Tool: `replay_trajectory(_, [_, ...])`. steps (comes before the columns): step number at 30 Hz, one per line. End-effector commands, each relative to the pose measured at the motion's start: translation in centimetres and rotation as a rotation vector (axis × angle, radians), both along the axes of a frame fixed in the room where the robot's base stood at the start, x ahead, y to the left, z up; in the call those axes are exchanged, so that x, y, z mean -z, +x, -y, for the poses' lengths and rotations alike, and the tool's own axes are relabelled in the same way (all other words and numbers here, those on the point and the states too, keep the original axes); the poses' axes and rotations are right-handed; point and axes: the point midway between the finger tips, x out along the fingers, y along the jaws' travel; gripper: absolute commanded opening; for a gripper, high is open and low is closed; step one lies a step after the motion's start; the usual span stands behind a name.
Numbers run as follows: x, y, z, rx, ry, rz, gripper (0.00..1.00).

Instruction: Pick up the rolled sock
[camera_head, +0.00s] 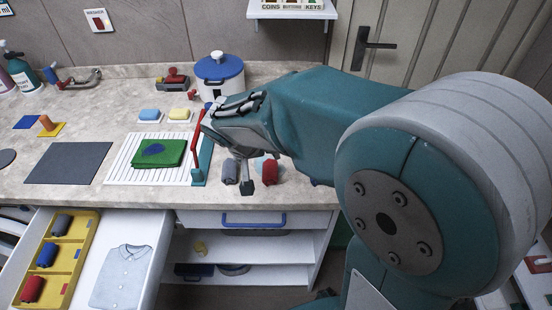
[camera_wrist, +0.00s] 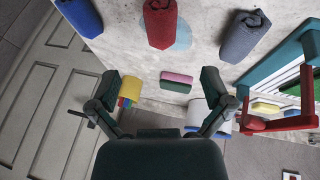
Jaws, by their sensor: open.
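Rolled socks lie on the counter below my gripper. A grey roll (camera_head: 229,171) is on the left, also in the wrist view (camera_wrist: 243,37). A red roll (camera_head: 270,172) lies to its right, on or beside a pale blue disc; it shows at the top of the wrist view (camera_wrist: 160,22). A blue roll (camera_wrist: 80,15) is at the wrist view's upper left; my arm mostly hides it in the head view. My gripper (camera_head: 247,180) is open with nothing between its fingers (camera_wrist: 160,82), and appears above the counter near the grey and red rolls.
An open drawer holds a yellow tray (camera_head: 82,232) with several rolls and a folded shirt (camera_head: 122,275). A teal stand with a red lever (camera_head: 198,150) is close left of my gripper. A white striped mat (camera_head: 120,165) and blue pot (camera_head: 218,78) are on the counter (camera_head: 60,185).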

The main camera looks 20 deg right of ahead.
Motion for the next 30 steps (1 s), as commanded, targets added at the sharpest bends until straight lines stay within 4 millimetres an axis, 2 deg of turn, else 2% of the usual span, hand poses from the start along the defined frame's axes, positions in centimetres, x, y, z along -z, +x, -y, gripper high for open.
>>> replay_trajectory(6, [3.2,1.0,1.2,0.002,-0.002,-0.004,1.00])
replay_trajectory(14, [5.3,1.8,2.0,0.002,-0.001,-0.004,1.00])
replay_trajectory(21, [8.4,3.3,3.2,0.001,-0.001,-0.003,1.00])
replay_trajectory(25, [9.2,3.6,3.5,-0.001,0.001,0.000,1.00])
replay_trajectory(30, [9.2,3.6,3.5,-0.001,0.002,0.001,1.00])
